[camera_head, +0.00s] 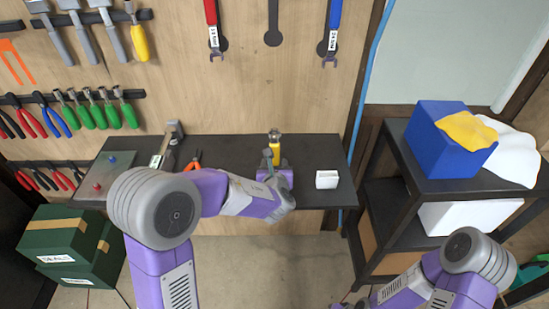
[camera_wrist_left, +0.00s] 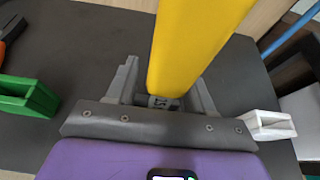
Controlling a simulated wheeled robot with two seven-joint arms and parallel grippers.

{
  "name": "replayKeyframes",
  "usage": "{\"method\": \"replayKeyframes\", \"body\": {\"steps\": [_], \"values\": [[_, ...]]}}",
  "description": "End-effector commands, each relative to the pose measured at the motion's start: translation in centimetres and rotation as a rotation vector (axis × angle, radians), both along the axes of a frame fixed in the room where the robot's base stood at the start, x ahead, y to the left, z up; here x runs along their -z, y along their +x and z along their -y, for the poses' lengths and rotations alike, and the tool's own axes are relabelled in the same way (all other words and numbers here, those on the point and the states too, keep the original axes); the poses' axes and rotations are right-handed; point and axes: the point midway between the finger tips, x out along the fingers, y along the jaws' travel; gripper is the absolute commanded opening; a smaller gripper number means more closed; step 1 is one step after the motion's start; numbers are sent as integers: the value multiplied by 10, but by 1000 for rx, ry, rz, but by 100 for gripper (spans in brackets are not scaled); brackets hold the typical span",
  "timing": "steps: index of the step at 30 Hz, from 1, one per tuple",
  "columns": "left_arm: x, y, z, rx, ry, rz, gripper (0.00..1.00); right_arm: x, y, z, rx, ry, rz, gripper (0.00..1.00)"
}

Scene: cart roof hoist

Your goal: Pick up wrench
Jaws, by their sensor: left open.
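A yellow-handled tool with a metal top (camera_head: 275,148), probably the wrench, is at the worktable's back edge in the head view. In the left wrist view its yellow body (camera_wrist_left: 190,40) rises between my fingers, with a small label near its lower end. My left gripper (camera_wrist_left: 165,90) is open around it; I cannot tell whether either finger touches it. A red wrench (camera_head: 212,25) and a blue wrench (camera_head: 333,30) hang on the wall, with an empty dark wrench outline (camera_head: 273,25) between them. My right arm shows at the lower right; its gripper is out of view.
A white holder (camera_head: 327,179) stands on the table right of my left gripper, a green one (camera_wrist_left: 28,96) left of it. Orange-handled pliers (camera_head: 194,162) lie farther left. A cart (camera_head: 398,205) with a blue box (camera_head: 440,145) stands at the right.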

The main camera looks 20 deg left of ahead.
Motion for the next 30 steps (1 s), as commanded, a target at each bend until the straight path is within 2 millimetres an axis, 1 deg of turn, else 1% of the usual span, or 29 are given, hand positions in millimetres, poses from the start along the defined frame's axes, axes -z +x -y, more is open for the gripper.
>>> {"method": "replayKeyframes", "body": {"steps": [2,5,12,13,19,22,26,30], "values": [[0,0,0,0,0,0,52,0,0,0,0,0,0,52],[0,0,0,0,0,0,38,0,0,0,0,0,0,52],[0,0,0,0,0,0,2,0,0,0,0,0,0,52],[0,0,0,0,0,0,0,0,0,0,0,0,0,52],[-1,0,0,1,-1,1,0,0,0,0,0,0,0,52],[-7,0,0,1,-1,2,0,-3,0,0,0,0,0,52],[-29,0,1,1,-2,5,0,-13,0,0,0,0,0,52],[-60,0,1,0,-3,5,0,-26,0,0,0,0,0,52]]}}
